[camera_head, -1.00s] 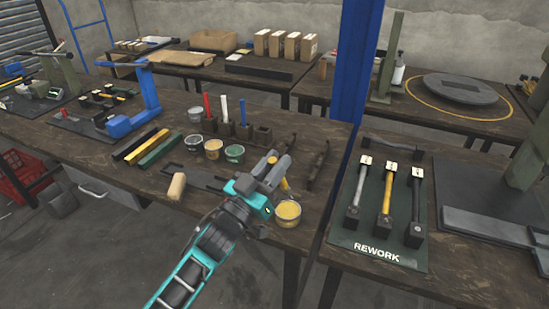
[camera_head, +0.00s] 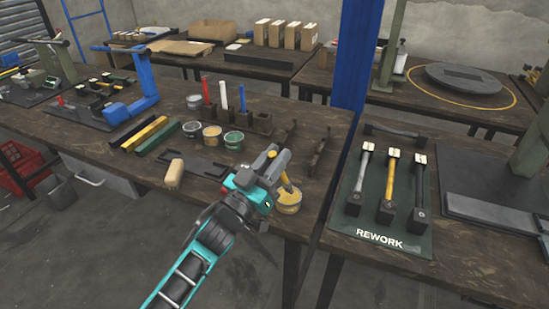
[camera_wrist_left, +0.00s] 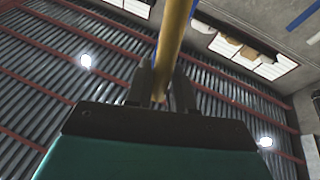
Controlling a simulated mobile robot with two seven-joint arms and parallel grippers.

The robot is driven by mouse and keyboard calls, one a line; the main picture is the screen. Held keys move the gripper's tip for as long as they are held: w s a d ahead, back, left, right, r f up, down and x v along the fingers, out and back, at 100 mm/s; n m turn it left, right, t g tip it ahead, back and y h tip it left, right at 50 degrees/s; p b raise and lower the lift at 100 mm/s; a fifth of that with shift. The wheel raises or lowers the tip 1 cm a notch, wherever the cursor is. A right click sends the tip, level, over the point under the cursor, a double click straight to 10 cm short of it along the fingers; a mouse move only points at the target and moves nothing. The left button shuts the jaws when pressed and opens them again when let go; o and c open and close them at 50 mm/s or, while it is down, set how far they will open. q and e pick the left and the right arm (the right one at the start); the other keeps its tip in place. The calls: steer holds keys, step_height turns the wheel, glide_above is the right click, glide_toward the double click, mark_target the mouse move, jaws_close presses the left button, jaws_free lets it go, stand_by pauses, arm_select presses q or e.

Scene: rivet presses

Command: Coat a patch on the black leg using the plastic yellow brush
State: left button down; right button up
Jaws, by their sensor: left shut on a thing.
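My left gripper (camera_head: 277,163) is shut on the plastic yellow brush (camera_head: 286,181). The brush handle rises between the fingers in the left wrist view (camera_wrist_left: 173,42). The brush's lower end overlaps the opening of a can of yellow paint (camera_head: 288,206); I cannot tell whether the bristles touch the paint. On the green REWORK mat (camera_head: 372,215) stand a grey, a yellow and a black leg-like piece. The black one (camera_head: 419,187) is on the right, well to the right of my gripper. My right gripper is not in view.
Behind my gripper are several open cans, including a green one (camera_head: 233,140), and holders with upright red and white brushes (camera_head: 223,95). A blue post (camera_head: 355,60) stands between the tables.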

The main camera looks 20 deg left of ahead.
mark_target(275, 152)
arm_select(q)
steer(key=shift+f+b, duration=0.4)
steer(key=shift+f, duration=0.25)
stand_by(0.8)
steer(key=shift+r, duration=0.1)
step_height(275, 152, up, 5)
steer(key=p, duration=0.4)
steer(key=shift+p, duration=0.4)
steer(key=shift+r, duration=0.95)
